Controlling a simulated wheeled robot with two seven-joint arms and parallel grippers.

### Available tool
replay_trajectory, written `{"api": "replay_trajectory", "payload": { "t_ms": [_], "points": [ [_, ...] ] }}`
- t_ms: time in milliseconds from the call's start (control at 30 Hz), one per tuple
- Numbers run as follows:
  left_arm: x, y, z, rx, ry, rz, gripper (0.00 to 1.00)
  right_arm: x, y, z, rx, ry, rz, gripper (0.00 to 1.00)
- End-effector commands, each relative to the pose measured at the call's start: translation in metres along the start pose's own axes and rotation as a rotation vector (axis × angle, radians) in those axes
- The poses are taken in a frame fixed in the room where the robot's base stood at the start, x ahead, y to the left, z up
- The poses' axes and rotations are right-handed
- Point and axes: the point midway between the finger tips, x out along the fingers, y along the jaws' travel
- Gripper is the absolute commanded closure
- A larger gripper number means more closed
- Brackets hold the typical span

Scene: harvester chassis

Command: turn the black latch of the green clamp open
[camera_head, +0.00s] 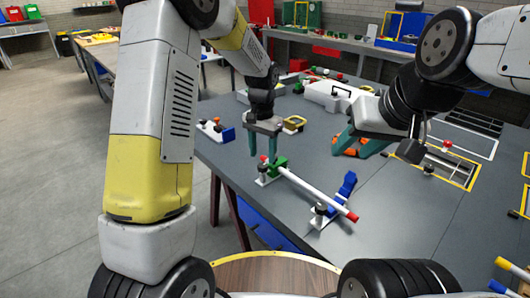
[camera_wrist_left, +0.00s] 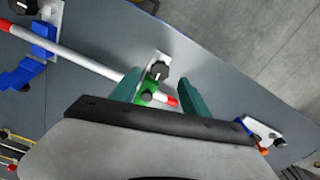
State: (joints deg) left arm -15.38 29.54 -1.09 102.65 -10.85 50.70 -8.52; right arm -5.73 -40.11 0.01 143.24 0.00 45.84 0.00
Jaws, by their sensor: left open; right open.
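The green clamp (camera_head: 279,164) stands on a white base plate near the table's front left edge and holds one end of a white rod (camera_head: 315,190) with red tips. My left gripper (camera_head: 264,158) is open and points down at this clamp. In the left wrist view, the green clamp (camera_wrist_left: 151,86) shows between the two teal fingers (camera_wrist_left: 158,90), nearer the left one. The black latch (camera_wrist_left: 160,69) shows as a dark knob beside the green body; I cannot tell whether a finger touches it. My right gripper (camera_head: 359,141) is open, low over the table further right.
A blue clamp (camera_head: 346,187) on a white plate stands near the rod's other end. Orange parts (camera_head: 349,146) lie by my right gripper. A smaller blue clamp (camera_head: 227,134) is at the left edge.

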Motion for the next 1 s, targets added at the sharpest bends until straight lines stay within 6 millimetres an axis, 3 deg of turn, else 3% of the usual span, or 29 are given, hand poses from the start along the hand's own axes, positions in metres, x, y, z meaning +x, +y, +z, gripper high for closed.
{"api": "replay_trajectory", "payload": {
  "t_ms": [233, 600, 867, 1000],
  "points": [
    [0.033, 0.0, 0.0, 0.0, 0.0, 0.0, 0.47, 0.0, 0.0, 0.0, 0.0, 0.0, 0.0, 0.57],
    [0.039, 0.0, 0.0, -0.001, 0.003, 0.0, 0.47, 0.0, 0.0, 0.0, 0.0, 0.0, 0.0, 0.57],
    [0.039, 0.0, 0.0, -0.001, 0.002, 0.0, 0.98, 0.0, 0.0, 0.0, 0.0, 0.0, 0.0, 0.57],
    [0.039, 0.0, 0.0, -0.002, 0.002, 0.0, 1.0, 0.0, 0.0, 0.0, 0.0, 0.0, 0.0, 0.57]
  ]
}}
